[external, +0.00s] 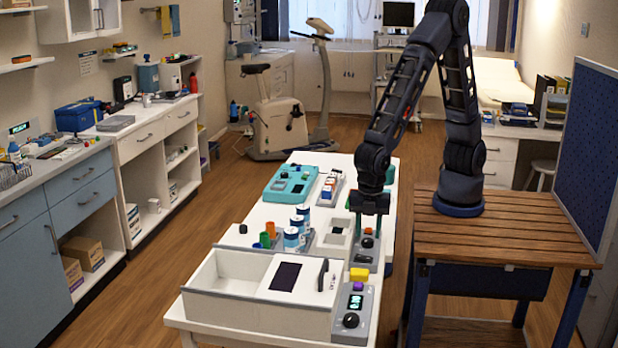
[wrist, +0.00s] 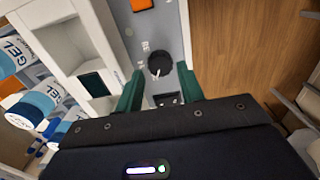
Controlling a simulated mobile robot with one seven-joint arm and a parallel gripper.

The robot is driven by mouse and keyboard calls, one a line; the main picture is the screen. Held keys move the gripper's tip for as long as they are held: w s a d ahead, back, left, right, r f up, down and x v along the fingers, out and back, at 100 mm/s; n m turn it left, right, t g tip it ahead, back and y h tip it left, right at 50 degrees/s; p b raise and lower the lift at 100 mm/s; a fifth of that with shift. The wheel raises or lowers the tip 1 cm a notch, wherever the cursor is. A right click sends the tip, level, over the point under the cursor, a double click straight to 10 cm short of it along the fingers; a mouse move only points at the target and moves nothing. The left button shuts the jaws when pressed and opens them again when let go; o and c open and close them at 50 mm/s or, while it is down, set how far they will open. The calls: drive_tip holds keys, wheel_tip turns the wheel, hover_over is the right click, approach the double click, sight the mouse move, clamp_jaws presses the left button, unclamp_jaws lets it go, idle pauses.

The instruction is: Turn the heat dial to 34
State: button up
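A black round dial (wrist: 160,63) with a pale pointer mark sits on a grey panel (wrist: 170,25) in the wrist view. In the external view this dial (external: 367,242) shows on the panel below my gripper. A small dark display (wrist: 167,98) lies beside the dial; its reading is too small to make out. My gripper (wrist: 160,76) is open, its two green fingers apart on either side of the dial's line. In the external view my gripper (external: 368,226) points down above the panel. I cannot tell whether the fingers touch the dial.
A second grey panel (external: 355,300) with a black knob, a lit display and a yellow block (external: 359,274) stands nearer the camera. A white box (external: 225,285) lies to its left. White-and-blue gel cans (external: 292,238) stand left of the gripper. An orange part (wrist: 142,4) sits beyond the dial.

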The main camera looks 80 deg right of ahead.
sight(368, 242)
drive_tip(key=shift+f, duration=1.25)
drive_tip(key=c, duration=0.7)
drive_tip(key=shift+m, duration=0.4)
drive_tip(key=m, duration=0.4)
drive_tip(key=shift+m, duration=0.4)
drive_tip(key=m, duration=0.6)
